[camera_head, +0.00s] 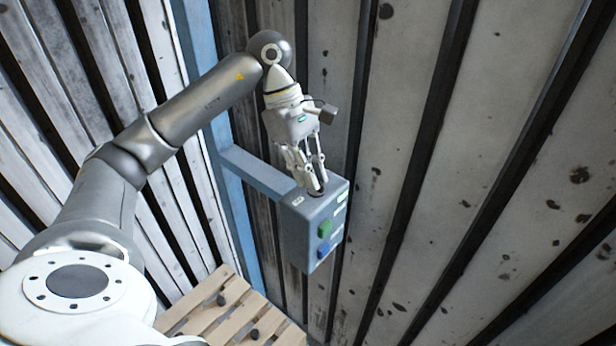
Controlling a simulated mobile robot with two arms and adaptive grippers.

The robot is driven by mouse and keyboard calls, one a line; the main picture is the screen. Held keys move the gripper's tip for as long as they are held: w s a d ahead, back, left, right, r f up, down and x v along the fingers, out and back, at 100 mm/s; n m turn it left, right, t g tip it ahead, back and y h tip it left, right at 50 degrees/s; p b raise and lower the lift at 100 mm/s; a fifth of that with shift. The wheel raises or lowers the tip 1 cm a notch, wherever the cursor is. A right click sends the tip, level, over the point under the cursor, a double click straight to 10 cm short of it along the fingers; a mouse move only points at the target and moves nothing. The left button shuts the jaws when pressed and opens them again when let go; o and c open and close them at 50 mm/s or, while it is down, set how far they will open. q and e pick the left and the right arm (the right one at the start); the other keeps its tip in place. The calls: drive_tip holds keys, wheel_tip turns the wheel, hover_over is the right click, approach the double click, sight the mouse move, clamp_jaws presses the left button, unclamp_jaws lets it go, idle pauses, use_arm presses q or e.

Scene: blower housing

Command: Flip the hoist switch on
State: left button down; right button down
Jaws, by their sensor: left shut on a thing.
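A grey hoist switch box (312,232) is mounted on a blue post in the middle of the head camera view. Its right face carries a green button (324,229) and a blue button (323,250), with small light labels near them. My left gripper (318,186) points down at the top of the box. Its fingers are close together at a small dark part on top of the box, and they are shut on it. The fingers hide most of that part, so its position is not clear. My right gripper is not in view.
A blue post (232,205) with a side arm (257,172) supports the box. Corrugated metal walls (400,90) stand close behind and on both sides. A wooden pallet (237,312) with dark lumps lies below.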

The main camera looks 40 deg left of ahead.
use_arm(q)
drive_tip(key=c, duration=1.5)
unclamp_jaws()
drive_tip(key=shift+r, duration=0.1)
drive_tip(key=v, duration=1.1)
drive_tip(key=shift+a+r, duration=0.15)
drive_tip(key=shift+r, duration=0.25)
drive_tip(key=shift+f, duration=0.1)
